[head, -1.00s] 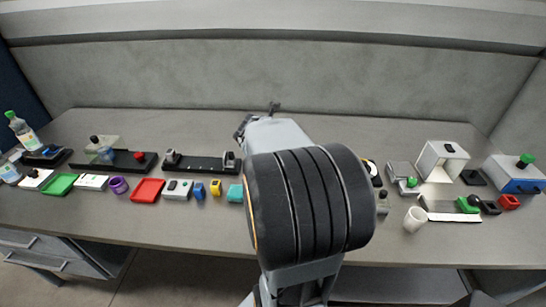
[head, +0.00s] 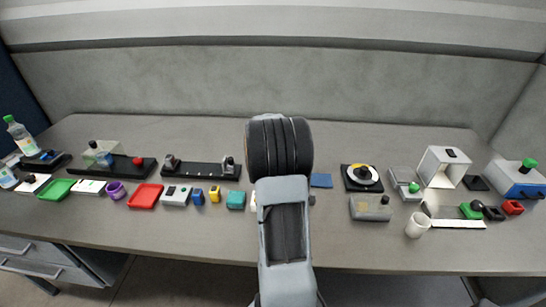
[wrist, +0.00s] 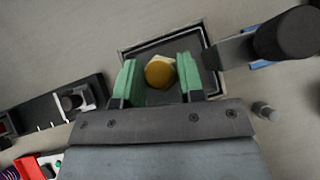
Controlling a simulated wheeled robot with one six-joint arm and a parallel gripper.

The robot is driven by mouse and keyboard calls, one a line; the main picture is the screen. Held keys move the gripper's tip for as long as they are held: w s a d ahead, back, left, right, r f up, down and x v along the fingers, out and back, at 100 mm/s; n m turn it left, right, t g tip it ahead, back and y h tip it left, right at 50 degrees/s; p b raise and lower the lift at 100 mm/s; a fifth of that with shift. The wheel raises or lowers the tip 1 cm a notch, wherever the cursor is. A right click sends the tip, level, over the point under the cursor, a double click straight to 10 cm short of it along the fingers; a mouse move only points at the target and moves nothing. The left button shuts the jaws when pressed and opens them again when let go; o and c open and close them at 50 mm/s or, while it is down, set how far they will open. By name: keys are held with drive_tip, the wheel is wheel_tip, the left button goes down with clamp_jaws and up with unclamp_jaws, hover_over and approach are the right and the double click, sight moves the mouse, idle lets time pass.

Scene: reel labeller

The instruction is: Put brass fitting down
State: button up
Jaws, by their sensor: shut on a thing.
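The brass fitting (wrist: 159,72) shows in the wrist view as a rounded gold piece between the green pads of my gripper (wrist: 160,78). My gripper is shut on it. Behind the fitting, in line with it, is a dark square tray (wrist: 128,56) with a raised light-edged rim. I cannot tell whether the fitting touches the tray floor. In the head view my arm hides the gripper, the fitting and the tray.
A black rail fixture (head: 200,171) stands left of my arm. A blue pad (head: 321,180) and a black base with a white-and-yellow disc (head: 362,177) are to the right. A small grey cylinder (wrist: 265,110) stands near the tray. A black knob (wrist: 287,33) is at upper right in the wrist view.

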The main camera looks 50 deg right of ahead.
wheel_tip(320, 180, down, 3)
drive_tip(key=shift+b, duration=0.6)
clamp_jaws()
drive_tip(key=shift+f, duration=0.2)
drive_tip(key=o, duration=1)
unclamp_jaws()
drive_tip(key=shift+a+r, duration=0.15)
drive_tip(key=shift+r, duration=0.3)
drive_tip(key=p+v, duration=0.2)
drive_tip(key=v, duration=0.9)
drive_tip(key=s+a+m+y, duration=0.2)
drive_tip(key=s+a+m, duration=0.2)
drive_tip(key=a+m, duration=0.4)
drive_tip(key=s+a+r+m+y, duration=0.1)
drive_tip(key=s+a+m+y, duration=0.2)
drive_tip(key=a+m, duration=0.4)
drive_tip(key=s+a+m+y, duration=0.3)
drive_tip(key=s+a+m, duration=0.2)
drive_tip(key=a, duration=1.2)
drive_tip(key=shift+s+a+r+m, duration=0.1)
drive_tip(key=shift+r+m, duration=0.05)
drive_tip(key=shift+m, duration=0.75)
drive_tip(key=shift+s+a+r+m, duration=0.1)
drive_tip(key=shift+s+r+m, duration=0.05)
drive_tip(key=shift+m, duration=0.75)
